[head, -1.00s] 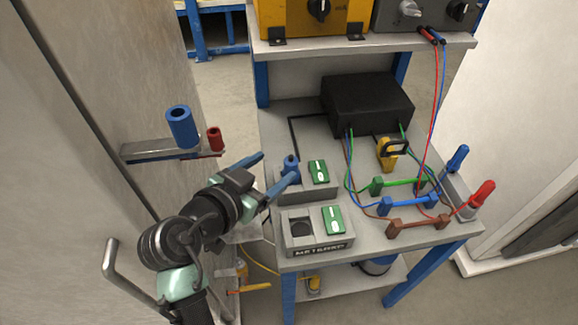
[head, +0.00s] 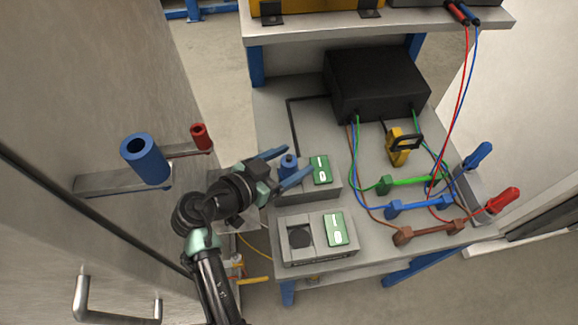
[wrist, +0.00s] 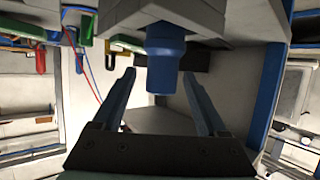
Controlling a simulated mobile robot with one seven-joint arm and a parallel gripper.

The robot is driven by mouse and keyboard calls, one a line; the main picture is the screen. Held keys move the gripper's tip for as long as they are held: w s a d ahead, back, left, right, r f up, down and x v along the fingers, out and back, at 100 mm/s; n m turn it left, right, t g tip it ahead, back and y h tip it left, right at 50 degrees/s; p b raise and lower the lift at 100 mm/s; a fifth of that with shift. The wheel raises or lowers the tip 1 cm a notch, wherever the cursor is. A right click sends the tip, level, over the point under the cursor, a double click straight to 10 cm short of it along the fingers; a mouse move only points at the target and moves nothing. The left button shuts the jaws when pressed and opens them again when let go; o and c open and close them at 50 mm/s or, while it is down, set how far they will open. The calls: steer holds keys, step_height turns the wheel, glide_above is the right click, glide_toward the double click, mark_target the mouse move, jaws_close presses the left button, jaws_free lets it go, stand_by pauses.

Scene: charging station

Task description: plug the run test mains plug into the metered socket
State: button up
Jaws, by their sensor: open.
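The blue mains plug (head: 288,168) stands upright in the rear socket box (head: 318,198), left of that box's green switch (head: 320,170). In the wrist view the plug (wrist: 165,62) hangs between my two fingers, with a visible gap to each. My gripper (head: 297,161) is open, one blue finger on either side of the plug; it also shows in the wrist view (wrist: 159,74). The metered socket box (head: 290,256) stands at the bench's front, nearer the camera.
A black box (head: 375,85) stands at the back of the bench. Green, blue and brown leads (head: 420,205) and a yellow clamp-like tool (head: 399,147) lie on the right. A cabinet with a bracket holding blue (head: 147,160) and red (head: 201,137) cylinders is on the left.

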steer(key=shift+x, duration=1.5)
steer(key=shift+a+r, duration=0.1)
jaws_close()
